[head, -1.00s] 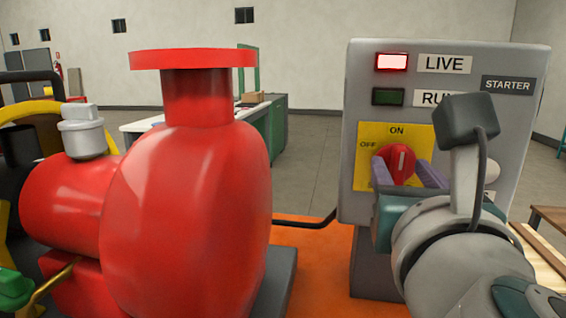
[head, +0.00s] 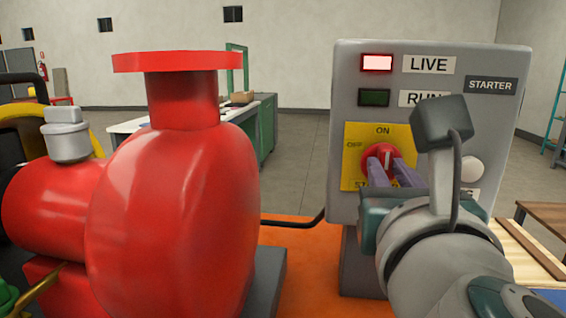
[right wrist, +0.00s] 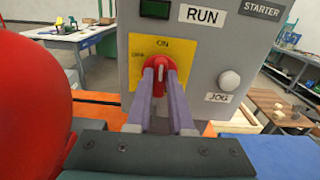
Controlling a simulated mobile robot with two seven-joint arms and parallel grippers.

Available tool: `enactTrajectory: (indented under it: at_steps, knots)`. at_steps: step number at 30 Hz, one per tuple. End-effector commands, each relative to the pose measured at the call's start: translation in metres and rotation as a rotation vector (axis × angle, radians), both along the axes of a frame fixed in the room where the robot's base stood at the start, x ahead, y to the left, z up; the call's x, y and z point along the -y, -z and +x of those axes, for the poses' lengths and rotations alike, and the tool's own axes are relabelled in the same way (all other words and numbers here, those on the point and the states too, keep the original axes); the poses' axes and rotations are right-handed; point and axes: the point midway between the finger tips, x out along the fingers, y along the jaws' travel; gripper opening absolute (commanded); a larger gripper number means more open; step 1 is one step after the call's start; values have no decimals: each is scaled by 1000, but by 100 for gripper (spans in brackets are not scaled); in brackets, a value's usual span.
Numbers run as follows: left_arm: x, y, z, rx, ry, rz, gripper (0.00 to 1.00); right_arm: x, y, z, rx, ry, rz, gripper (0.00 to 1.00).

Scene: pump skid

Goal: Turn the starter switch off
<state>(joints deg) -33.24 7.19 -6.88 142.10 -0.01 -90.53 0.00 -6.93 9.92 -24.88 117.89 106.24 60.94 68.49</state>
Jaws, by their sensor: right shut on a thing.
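The starter box (head: 345,100) is a grey panel with a yellow plate (head: 352,133) marked ON at the top and OFF at the left. The red rotary switch (head: 378,158) sits on this plate, its white mark upright toward ON. A white LIVE lamp (head: 377,62) is lit; the RUN lamp (head: 374,97) is dark green. My right gripper (head: 388,166) is shut on the red switch, its purple fingers at either side; the right wrist view shows the switch (right wrist: 160,76) between both fingertips.
A large red pump (head: 170,210) stands left of the box, close to it, on an orange base (head: 300,240). A white JOG button (right wrist: 229,81) is right of the switch. A wooden pallet or table (head: 525,250) lies at the right. Grey floor is open behind.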

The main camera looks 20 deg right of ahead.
Motion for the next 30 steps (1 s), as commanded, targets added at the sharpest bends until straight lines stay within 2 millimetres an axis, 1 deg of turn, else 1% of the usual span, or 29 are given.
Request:
enactTrajectory:
  at_steps: [8,18,30]
  knots:
    - [0,-19,0,0,0,0,82,0,-3,0,-85,1,-132,0]
    - [1,-48,0,0,-2,-4,82,-2,-3,1,-250,0,-399,0]
    - [3,-79,0,0,-7,-11,82,-4,-2,2,-448,-2,-725,0]
